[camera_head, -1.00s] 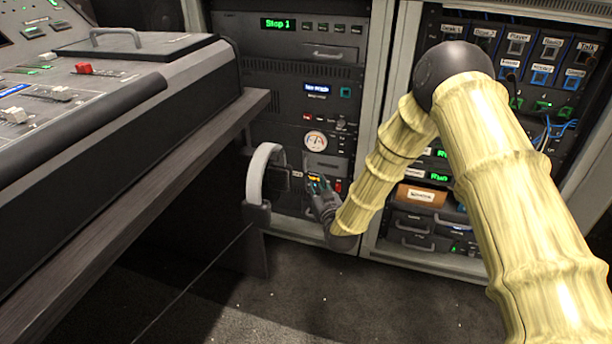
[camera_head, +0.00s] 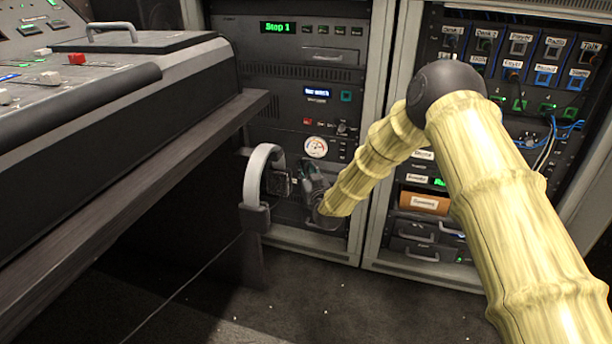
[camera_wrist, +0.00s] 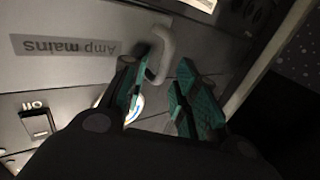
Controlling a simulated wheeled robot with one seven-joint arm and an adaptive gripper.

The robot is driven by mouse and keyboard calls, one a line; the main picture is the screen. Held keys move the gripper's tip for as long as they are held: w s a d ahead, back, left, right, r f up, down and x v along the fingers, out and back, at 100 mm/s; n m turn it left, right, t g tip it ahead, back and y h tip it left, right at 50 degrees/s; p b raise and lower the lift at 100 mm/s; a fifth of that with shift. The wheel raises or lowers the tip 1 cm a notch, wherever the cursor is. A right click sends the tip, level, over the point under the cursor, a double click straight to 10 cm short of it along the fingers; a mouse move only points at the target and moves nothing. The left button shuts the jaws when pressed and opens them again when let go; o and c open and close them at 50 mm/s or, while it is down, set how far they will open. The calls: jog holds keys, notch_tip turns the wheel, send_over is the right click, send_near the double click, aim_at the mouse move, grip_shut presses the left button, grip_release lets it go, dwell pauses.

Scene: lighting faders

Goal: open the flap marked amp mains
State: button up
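The flap marked Amp mains (camera_wrist: 90,72) fills the upper left of the wrist view, its grey label (camera_wrist: 65,46) upside down. A pale curved handle (camera_wrist: 163,50) stands out at the label's right. My gripper (camera_wrist: 160,78) is open, with green-padded fingers on either side of the handle's lower end. The handle looks close to the left fingertip; I cannot tell whether they touch. The flap looks shut. In the head view my gripper (camera_head: 306,178) is at the lower part of the left rack and hides much of the panel there.
A dark switch (camera_wrist: 38,122) lies below the label in the wrist view. The floor in front is clear.

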jog(key=shift+w, duration=0.1)
jog(key=shift+c, duration=0.5)
grip_shut()
jog(key=shift+a, duration=0.1)
